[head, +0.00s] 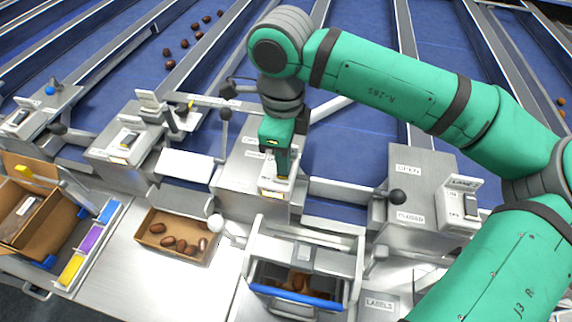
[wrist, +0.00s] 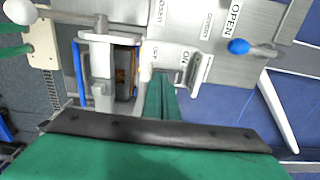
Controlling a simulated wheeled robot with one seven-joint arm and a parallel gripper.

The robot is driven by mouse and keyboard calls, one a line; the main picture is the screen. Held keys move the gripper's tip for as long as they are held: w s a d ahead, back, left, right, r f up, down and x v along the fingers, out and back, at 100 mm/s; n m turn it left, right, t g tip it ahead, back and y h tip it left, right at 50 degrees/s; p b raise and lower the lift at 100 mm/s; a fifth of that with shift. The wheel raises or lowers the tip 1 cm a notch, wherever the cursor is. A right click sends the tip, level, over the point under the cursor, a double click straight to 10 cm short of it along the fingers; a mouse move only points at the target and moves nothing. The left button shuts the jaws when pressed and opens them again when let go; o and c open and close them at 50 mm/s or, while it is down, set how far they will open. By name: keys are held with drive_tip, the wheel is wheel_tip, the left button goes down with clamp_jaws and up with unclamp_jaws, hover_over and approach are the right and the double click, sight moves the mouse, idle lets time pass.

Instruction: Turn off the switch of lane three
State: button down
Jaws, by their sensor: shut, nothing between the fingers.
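The lane switch boxes stand in a row in the head view. My gripper (head: 281,178) is shut and empty, pointing down at the top of the third box from the left (head: 240,172). In the wrist view, my gripper's closed fingers (wrist: 162,78) reach the switch area between printed ON and OFF marks. The fingers hide the switch rocker, so I cannot tell its position or whether they touch it. A small upright plate (wrist: 201,70) stands beside the fingers. The box at the right carries a visible rocker switch (head: 471,206) and a lane label.
A lever with a blue knob (wrist: 238,46) is close to my gripper, by the OPEN label. A white-knobbed lever (head: 215,223) and a framed bin with a blue bar (head: 297,293) stand in front. A cardboard tray (head: 150,254) holds several dates. Blue lanes run behind.

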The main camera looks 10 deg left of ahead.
drive_tip(key=shift+f, duration=0.45)
idle(0.3)
wheel_tip(320, 180, up, 7)
idle(0.9)
idle(0.5)
